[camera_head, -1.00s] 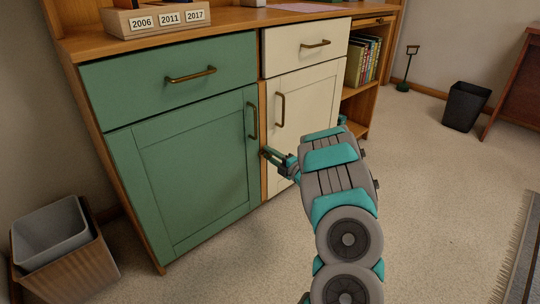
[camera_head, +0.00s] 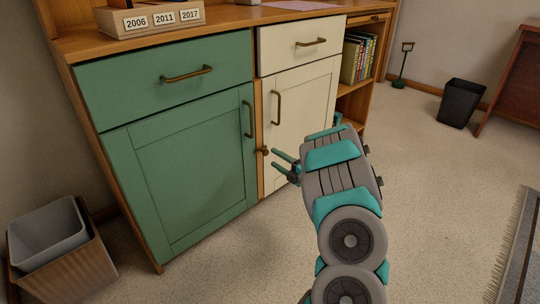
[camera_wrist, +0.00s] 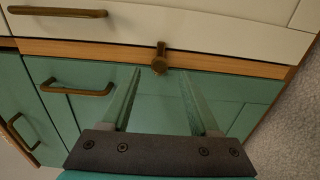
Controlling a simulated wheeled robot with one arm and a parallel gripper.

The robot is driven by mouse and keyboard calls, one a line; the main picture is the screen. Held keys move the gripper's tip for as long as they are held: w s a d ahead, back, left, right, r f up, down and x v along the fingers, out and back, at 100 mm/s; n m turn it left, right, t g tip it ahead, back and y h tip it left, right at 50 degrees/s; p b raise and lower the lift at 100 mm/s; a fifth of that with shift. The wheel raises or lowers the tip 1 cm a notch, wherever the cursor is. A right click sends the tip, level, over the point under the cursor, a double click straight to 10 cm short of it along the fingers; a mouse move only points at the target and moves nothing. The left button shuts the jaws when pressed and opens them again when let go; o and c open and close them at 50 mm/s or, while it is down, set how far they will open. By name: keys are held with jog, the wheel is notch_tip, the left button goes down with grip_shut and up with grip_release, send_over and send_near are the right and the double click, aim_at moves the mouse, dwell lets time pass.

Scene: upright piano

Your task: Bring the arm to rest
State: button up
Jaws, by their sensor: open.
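My gripper (camera_head: 275,162) is in front of the cabinet, its two thin teal fingers spread apart with nothing between them. The fingers point toward a small brass turn knob (camera_head: 263,150) on the wooden strip between the green door (camera_head: 185,185) and the cream door (camera_head: 305,115). In the wrist view the knob (camera_wrist: 160,62) lies beyond the fingertips and is clear of them. Both doors look closed. My arm extends from the lower middle of the head view and hides the lower right part of the cream door.
A green drawer (camera_head: 165,85) and a cream drawer (camera_head: 300,45) sit above the doors. A wastebasket (camera_head: 60,250) stands at the left, a black bin (camera_head: 461,103) at the far right. A rug (camera_head: 520,260) lies at the right edge. Carpet to the right of my arm is clear.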

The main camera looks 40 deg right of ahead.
jog(key=shift+s, duration=0.9)
notch_tip(320, 180, up, 6)
jog(key=w+d+m+g+h, duration=0.2)
jog(key=w+m+g+h, duration=0.1)
jog(key=m+g+h, duration=0.3)
jog(key=s+a+r+m+g+h, duration=0.2)
jog(key=s+a+r+m+g, duration=0.25)
jog(key=s+a+m, duration=0.2)
jog(key=s+a+m+g+y, duration=0.7)
jog(key=s+a+g, duration=0.2)
jog(key=s+a, duration=2.55)
notch_tip(320, 180, up, 14)
jog(key=w+p, duration=0.1)
jog(key=p, duration=1.3)
jog(key=shift+a+f, duration=0.2)
jog(key=shift+f, duration=0.05)
